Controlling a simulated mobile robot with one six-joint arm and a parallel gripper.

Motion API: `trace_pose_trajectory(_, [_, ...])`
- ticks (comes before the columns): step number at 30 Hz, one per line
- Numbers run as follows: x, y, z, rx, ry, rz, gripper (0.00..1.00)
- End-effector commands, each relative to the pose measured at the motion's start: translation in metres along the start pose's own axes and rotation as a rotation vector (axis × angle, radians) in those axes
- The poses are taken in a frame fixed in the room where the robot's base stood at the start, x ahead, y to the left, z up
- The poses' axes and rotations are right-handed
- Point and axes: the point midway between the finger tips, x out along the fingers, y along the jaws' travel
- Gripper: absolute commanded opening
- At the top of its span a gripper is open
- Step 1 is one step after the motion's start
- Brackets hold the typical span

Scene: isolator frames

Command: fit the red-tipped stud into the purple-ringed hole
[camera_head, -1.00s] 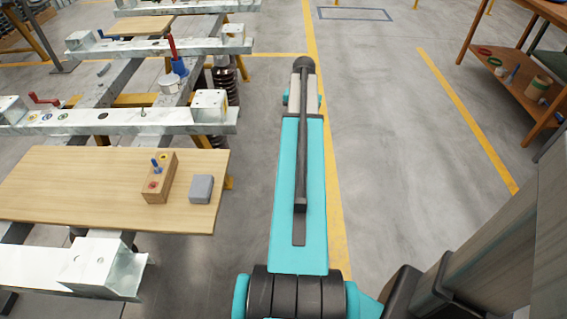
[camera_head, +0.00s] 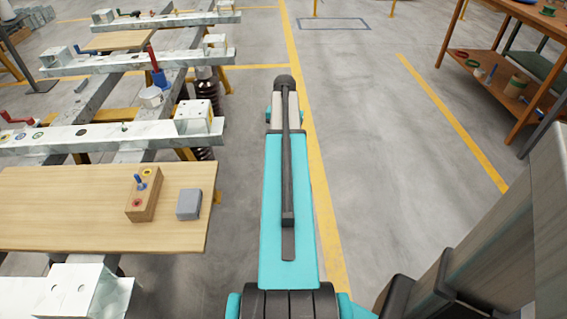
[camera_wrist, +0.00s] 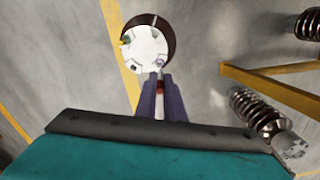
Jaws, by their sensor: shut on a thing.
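My gripper (camera_wrist: 161,98) shows in the wrist view as two dark purple-grey fingers close together. In the head view my gripper is hidden behind my arm. A white beam (camera_head: 60,141) on the left carries several ringed holes near its left end. My arm points away, to the right of this beam.
A wooden block (camera_head: 150,203) with a blue stud (camera_head: 140,182) and coloured rings stands on a wooden board (camera_head: 60,215), beside a grey box (camera_head: 189,204). A spring (camera_wrist: 265,112) and yellow frame bar (camera_wrist: 270,76) are right in the wrist view.

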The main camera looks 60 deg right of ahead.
Motion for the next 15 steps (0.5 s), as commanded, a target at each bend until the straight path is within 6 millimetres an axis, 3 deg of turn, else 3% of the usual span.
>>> trace_pose_trajectory(7, [0.037,-0.001,0.001,-0.001,-0.002,0.001,0.0])
trace_pose_trajectory(15, [0.048,-0.001,0.001,-0.002,0.0,0.0,0.0])
